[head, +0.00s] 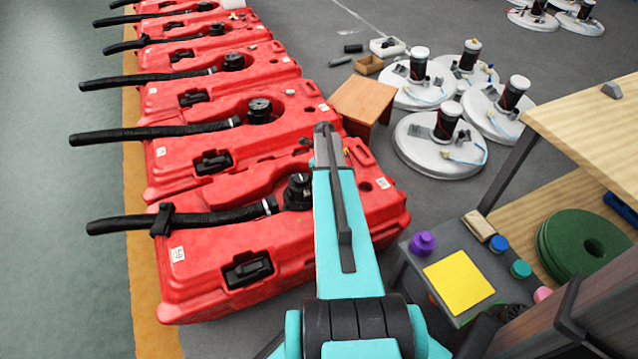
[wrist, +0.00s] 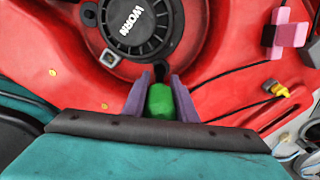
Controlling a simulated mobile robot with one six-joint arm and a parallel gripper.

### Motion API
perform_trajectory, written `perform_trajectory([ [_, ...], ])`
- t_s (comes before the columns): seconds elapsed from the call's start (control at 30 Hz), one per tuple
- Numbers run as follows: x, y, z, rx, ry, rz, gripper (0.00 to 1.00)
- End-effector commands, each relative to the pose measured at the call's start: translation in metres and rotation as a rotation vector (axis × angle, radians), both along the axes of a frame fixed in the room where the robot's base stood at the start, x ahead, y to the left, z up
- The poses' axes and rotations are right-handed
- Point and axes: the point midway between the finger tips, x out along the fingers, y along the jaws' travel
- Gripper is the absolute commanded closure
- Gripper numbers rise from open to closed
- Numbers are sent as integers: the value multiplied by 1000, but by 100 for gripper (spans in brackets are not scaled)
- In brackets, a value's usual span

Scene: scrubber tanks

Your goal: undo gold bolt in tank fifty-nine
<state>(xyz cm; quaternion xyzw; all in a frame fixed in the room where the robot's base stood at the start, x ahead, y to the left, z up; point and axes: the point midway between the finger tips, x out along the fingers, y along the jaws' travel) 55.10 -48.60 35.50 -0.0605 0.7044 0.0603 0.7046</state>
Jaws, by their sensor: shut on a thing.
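The nearest red tank (head: 225,285) carries a white label (head: 177,253) that seems to read 59. Its black cap (head: 298,190) and black hose stand left of my arm. In the wrist view a black cap marked WORN (wrist: 138,28) sits in the red surface (wrist: 215,85). My gripper (wrist: 159,92) is shut on a green piece (wrist: 160,103) with a dark tip, just below the cap's rim. Small gold discs (wrist: 53,72) lie flush in the red surface to the left; I cannot tell which is the bolt. My arm hides the gripper in the head view.
A yellow fitting (wrist: 279,89) with a dark line and a pink block (wrist: 288,30) are on the right in the wrist view. More red tanks (head: 200,90) stand behind. A wooden stool (head: 362,100) and white round bases (head: 440,150) stand to the right, near a grey cart (head: 412,268).

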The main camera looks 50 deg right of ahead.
Motion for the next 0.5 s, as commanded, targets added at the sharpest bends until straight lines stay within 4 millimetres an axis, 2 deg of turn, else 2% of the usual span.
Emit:
perform_trajectory([
  [0.27, 0, 0, 1, 0, 0, 30, 100],
  [0.5, 0, 0, 1, 0, 0, 176, 100],
])
